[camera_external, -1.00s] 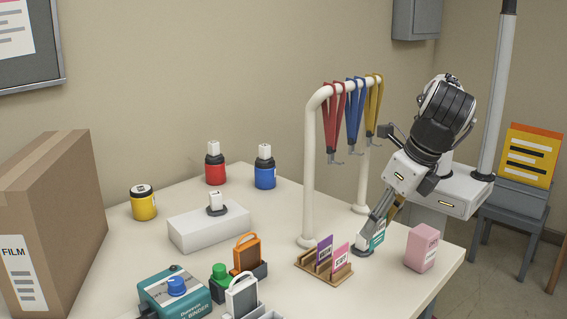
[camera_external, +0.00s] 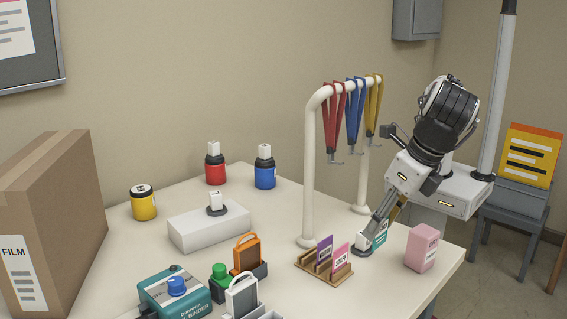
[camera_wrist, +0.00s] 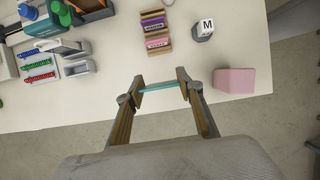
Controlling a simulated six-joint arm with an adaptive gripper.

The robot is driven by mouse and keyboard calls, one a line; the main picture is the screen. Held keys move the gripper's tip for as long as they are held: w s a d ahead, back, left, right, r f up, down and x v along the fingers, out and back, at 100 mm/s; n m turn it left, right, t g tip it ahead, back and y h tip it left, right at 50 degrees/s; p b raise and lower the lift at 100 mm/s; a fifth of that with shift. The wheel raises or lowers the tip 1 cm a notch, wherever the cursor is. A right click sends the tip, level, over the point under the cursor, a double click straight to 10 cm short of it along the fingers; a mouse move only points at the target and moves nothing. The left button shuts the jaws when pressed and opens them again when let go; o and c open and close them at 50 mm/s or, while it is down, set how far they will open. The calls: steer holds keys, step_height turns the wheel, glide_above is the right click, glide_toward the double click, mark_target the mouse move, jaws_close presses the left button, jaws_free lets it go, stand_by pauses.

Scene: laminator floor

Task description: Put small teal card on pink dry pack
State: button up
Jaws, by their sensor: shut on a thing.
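The small teal card (camera_external: 379,235) is upright between the fingers of my gripper (camera_external: 375,237), near the table's right end. In the wrist view, my gripper (camera_wrist: 161,87) is shut on the card (camera_wrist: 160,88), which shows as a thin teal strip edge-on. The fingers hide part of it in the external view. I cannot tell whether its lower edge touches the table. The pink dry pack (camera_external: 422,248) stands upright to the right of the gripper, apart from it. It also shows in the wrist view (camera_wrist: 236,81), right of the fingers.
A wooden rack (camera_external: 341,279) with purple and pink cards stands left of the gripper. A white block marked M (camera_wrist: 204,27) stands close by. A white rail (camera_external: 308,180) with hanging straps rises behind. The table edge is close to the pink pack.

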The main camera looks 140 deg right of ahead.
mark_target(387, 221)
steer(key=r, duration=0.1)
steer(key=s+a+r+n, duration=0.1)
steer(key=s+r+n, duration=0.1)
steer(key=shift+a+r+t, duration=0.2)
steer(key=shift+a+t, duration=0.2)
steer(key=s+r+n+t, duration=0.1)
steer(key=s+r+n, duration=0.1)
steer(key=s, duration=0.5)
steer(key=s+a+r+n+t+y, duration=0.1)
steer(key=s+r+n, duration=0.1)
steer(key=s+n, duration=0.3)
steer(key=shift+s, duration=1.25)
steer(key=shift+f, duration=3.05)
steer(key=shift+f, duration=1.85)
